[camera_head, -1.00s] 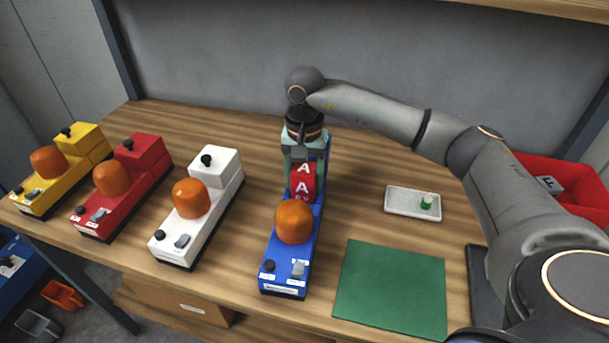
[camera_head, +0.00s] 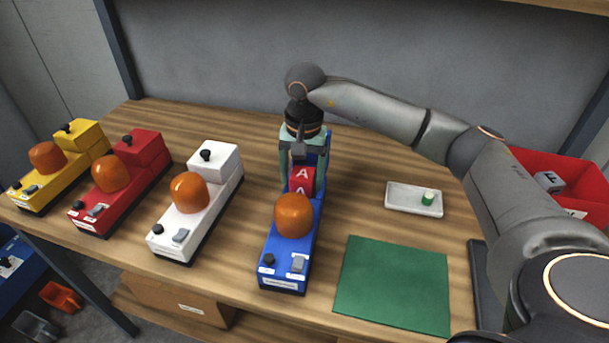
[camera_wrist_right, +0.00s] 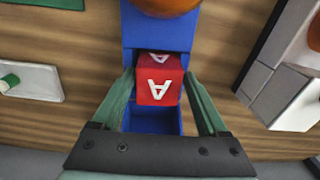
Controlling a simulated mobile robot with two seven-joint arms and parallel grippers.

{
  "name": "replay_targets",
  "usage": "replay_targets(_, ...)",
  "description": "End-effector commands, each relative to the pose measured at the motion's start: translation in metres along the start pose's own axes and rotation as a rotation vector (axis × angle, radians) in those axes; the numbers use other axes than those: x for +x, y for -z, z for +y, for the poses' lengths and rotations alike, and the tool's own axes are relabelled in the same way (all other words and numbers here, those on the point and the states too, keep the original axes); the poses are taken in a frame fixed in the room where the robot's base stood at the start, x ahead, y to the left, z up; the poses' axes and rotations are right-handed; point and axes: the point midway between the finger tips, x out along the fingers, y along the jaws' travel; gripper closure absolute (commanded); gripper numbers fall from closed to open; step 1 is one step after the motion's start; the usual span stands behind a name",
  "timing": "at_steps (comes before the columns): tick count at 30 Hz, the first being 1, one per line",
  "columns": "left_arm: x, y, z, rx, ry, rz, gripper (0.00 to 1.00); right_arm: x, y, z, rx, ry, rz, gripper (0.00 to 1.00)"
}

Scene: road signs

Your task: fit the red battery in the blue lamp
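The blue lamp (camera_head: 285,262) stands on the table with its orange dome toward the front. The red battery (camera_head: 302,179), marked with a white A, sits in the open bay behind the dome. It also shows in the wrist view (camera_wrist_right: 160,82), with bare blue bay floor beside it. My right gripper (camera_head: 303,178) is over the bay, pointing down. Its green fingers stand on both sides of the battery (camera_wrist_right: 160,75), slightly apart from it, and look open. How deep the battery sits is hard to tell. My left gripper is not in view.
White (camera_head: 180,230), red (camera_head: 95,215) and yellow (camera_head: 35,195) lamps stand to the left. A white tray (camera_head: 400,198) with a green-topped cell, a green mat (camera_head: 390,295) and a red bin (camera_head: 565,165) are to the right.

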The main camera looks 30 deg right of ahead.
Motion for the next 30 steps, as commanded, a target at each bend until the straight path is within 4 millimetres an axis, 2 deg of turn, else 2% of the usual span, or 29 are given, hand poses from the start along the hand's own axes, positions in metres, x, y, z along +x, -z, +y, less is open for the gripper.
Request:
replay_targets(1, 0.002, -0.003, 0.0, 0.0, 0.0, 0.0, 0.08, 0.025, -0.008, 0.006, -0.006, -0.035, -0.027, 0.21)
replay_targets(6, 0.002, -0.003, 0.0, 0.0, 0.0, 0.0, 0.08, 0.025, -0.008, 0.006, -0.004, -0.036, -0.027, 0.03)
replay_targets(16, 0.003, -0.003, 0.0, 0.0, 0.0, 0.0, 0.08, 0.021, -0.007, 0.007, -0.002, -0.037, -0.027, 0.03)
replay_targets(20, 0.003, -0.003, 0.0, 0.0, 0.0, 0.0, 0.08, 0.002, -0.007, 0.006, -0.002, -0.033, -0.022, 0.03)
replay_targets(30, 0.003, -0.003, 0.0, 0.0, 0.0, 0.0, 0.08, -0.084, -0.007, 0.001, -0.003, -0.003, 0.0, 0.03)
